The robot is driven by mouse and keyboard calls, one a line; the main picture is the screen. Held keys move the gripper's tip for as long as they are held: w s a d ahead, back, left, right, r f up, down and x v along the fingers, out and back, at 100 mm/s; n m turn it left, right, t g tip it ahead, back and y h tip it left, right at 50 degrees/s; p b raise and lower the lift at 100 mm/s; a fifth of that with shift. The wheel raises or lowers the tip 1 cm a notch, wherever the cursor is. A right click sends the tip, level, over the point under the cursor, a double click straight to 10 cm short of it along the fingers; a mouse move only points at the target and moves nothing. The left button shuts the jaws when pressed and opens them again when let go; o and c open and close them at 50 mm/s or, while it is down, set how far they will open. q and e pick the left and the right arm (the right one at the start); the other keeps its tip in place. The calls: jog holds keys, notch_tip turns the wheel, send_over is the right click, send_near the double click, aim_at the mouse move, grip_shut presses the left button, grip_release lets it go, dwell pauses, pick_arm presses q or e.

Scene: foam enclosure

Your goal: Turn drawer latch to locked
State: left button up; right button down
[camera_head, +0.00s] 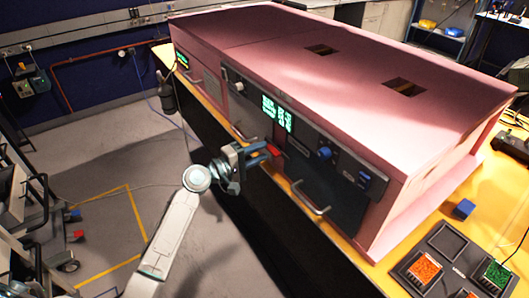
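The pink foam enclosure (300,60) stands on the yellow table, its dark front panels facing me. A dark panel (320,180) has a silver bar handle (311,197) low down and a blue knob (324,152) higher up. Which part is the drawer latch is not clear. My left gripper (268,155) is in front of the panels, left of the blue knob. A small red piece (273,150) shows at its fingertips; I cannot tell whether it is part of the front or whether the fingers touch it. The finger opening is too small to judge. My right gripper is out of view.
Green displays (277,113) and a round knob (239,86) sit on the front. More bar handles (243,135) stick out to the left.

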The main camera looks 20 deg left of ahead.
pick_arm(q)
jog(key=b+v, duration=0.2)
jog(key=v, duration=0.6)
jog(key=shift+s+a, duration=0.15)
jog(key=shift+s, duration=0.05)
